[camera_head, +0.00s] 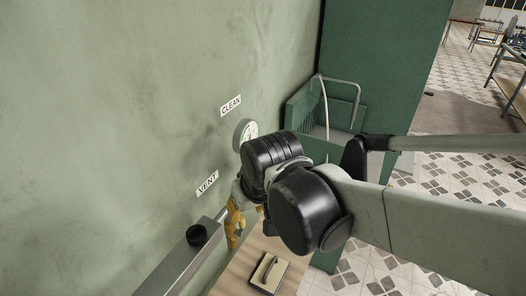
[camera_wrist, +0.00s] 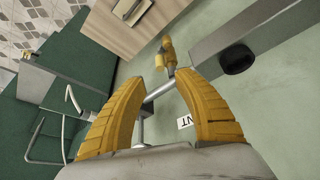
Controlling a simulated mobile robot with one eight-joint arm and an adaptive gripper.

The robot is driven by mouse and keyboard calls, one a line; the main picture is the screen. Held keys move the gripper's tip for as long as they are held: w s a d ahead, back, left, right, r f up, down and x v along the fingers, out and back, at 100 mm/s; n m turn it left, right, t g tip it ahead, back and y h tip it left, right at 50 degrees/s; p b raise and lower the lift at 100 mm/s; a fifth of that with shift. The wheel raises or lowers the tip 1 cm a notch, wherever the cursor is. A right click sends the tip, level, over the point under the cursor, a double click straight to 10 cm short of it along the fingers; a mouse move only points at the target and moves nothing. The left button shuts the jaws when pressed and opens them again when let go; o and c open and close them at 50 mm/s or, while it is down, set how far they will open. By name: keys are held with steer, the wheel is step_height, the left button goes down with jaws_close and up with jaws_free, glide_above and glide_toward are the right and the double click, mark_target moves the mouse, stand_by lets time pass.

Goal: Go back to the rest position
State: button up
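My gripper (camera_wrist: 161,77) has yellow-orange ribbed fingers and shows in the wrist view. The fingers are spread apart with nothing clasped between the tips. Beyond the tips are a metal pipe (camera_wrist: 157,93) and a yellow fitting (camera_wrist: 167,56) near the green wall. I cannot tell the exact gap between fingertips and pipe. In the head view my arm reaches toward the wall, and its dark joints hide most of the gripper. Yellow parts show at the arm's end by the wall, but fingers and fitting are hard to tell apart there.
A round gauge (camera_head: 246,131) is on the wall, with "CLEAN" (camera_head: 231,105) and "VENT" (camera_head: 207,183) labels. A grey rail with a black knob (camera_head: 197,235) lies at lower left. A wooden surface (camera_head: 236,281) bears a small framed block (camera_head: 268,273). A green bin (camera_head: 299,107) stands behind.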

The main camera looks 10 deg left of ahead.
steer(key=shift+s+d+r, duration=0.1)
steer(key=shift+s+r, duration=0.05)
steer(key=shift+r, duration=0.15)
steer(key=s+d+f+m+t+h+b, duration=0.1)
steer(key=s+d+f+m+b, duration=0.1)
steer(key=d+f+b, duration=0.3)
steer(key=s+d+f+m+t+b, duration=0.1)
steer(key=d+f+b, duration=0.4)
steer(key=d, duration=0.8)
steer(key=s+d+f+m+t+h+b, duration=0.1)
steer(key=s+d+f+m+b, duration=0.2)
steer(key=d+f+b, duration=0.3)
steer(key=s+d+b, duration=0.1)
steer(key=d, duration=0.1)
steer(key=shift+d+m+h, duration=0.3)
steer(key=shift+d+m, duration=0.1)
